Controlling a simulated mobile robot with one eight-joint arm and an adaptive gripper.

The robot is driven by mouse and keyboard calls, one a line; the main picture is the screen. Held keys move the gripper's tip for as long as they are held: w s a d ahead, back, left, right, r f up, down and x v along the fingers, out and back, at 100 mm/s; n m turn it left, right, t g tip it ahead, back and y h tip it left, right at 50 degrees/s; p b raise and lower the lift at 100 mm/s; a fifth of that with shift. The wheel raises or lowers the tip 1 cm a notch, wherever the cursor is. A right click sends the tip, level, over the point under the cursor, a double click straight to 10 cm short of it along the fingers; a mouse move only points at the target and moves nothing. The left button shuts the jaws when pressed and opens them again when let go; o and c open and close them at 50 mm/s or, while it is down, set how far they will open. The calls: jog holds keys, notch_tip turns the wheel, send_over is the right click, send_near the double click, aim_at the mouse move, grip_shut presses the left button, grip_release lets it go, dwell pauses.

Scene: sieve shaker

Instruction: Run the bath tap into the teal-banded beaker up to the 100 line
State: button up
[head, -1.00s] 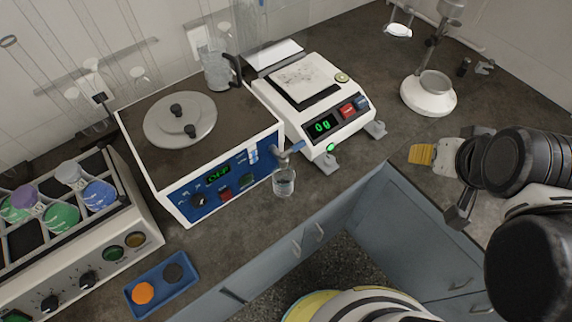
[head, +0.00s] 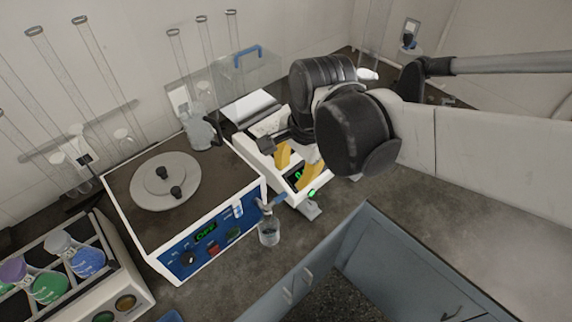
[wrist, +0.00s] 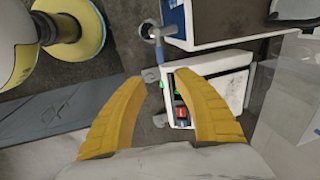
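The bath (head: 215,252) is a white box with a blue front panel, a green display and a lidded brown top. Its tap (head: 266,206) juts from the front right corner and has a blue handle; the tap also shows in the wrist view (wrist: 157,33). A clear beaker (head: 268,233) stands under the tap; its band, lines and water level are too small to read. My gripper (head: 296,166) is open and empty above the balance, right of the tap and beaker. In the wrist view its yellow fingers (wrist: 160,77) are spread apart with nothing between them.
The balance (head: 268,145) is partly hidden by my gripper. A clear jug (head: 197,130) stands on the bath's back corner. A rack with coloured flasks (head: 86,260) is at the left.

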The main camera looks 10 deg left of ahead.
aim_at(283, 195)
jog(key=b+x, duration=0.1)
jog(key=x, duration=0.2)
jog(key=b+x, duration=0.2)
jog(key=x, duration=0.2)
jog(key=b+x, duration=0.1)
jog(key=x, duration=0.3)
jog(key=shift+s+a, duration=0.15)
jog(key=shift+a, duration=0.15)
grip_shut()
